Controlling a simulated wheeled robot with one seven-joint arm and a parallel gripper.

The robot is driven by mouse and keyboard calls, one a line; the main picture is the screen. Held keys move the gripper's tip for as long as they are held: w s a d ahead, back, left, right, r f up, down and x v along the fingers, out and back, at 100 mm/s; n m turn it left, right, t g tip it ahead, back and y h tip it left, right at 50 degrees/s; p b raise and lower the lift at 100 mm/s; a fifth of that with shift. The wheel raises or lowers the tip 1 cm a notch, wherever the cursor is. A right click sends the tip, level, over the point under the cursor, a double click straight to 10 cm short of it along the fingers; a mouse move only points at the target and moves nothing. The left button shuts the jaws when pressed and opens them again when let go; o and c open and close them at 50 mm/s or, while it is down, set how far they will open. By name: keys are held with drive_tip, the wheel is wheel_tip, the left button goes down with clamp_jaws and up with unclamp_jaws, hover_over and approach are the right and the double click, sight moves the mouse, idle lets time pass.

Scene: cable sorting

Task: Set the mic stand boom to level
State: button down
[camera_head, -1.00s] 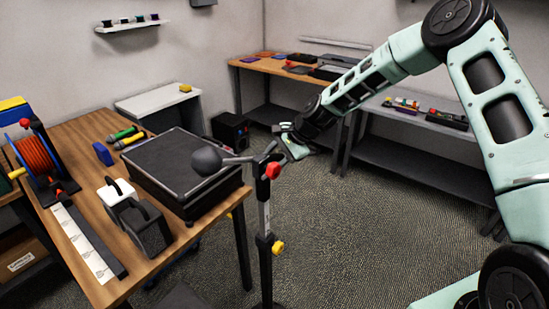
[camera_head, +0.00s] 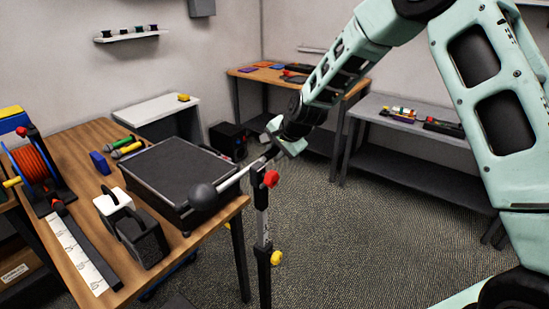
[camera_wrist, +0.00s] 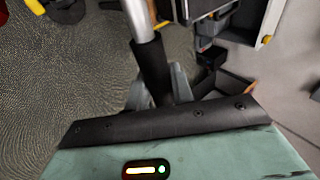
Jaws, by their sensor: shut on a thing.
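The mic stand (camera_head: 262,225) stands upright at the right side of the wooden table, with a red knob (camera_head: 271,179) at its top and a yellow knob (camera_head: 276,257) lower down. Its boom (camera_head: 238,177) slants in the head view, with the dark ball (camera_head: 203,196) at its lower left end and the other end higher, at my gripper. My gripper (camera_head: 274,143) is shut on the boom's end. In the wrist view, my fingers (camera_wrist: 160,88) close around a black sleeve (camera_wrist: 152,62) on the silver rod. True level is hard to judge from this angle.
A black case (camera_head: 180,170) on the wooden table lies behind the ball, close to it in the picture. A white and dark block-shaped item (camera_head: 140,235) and an orange cable reel (camera_head: 32,165) are farther left. The floor (camera_head: 350,230) right of the stand is clear.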

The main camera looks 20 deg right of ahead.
drive_tip(key=shift+r, duration=0.15)
drive_tip(key=c, duration=1.2)
unclamp_jaws()
drive_tip(key=shift+c, duration=0.2)
drive_tip(key=shift+r, duration=0.15)
drive_tip(key=b+v, duration=0.4)
drive_tip(key=v, duration=1.3)
drive_tip(key=shift+s, duration=0.2)
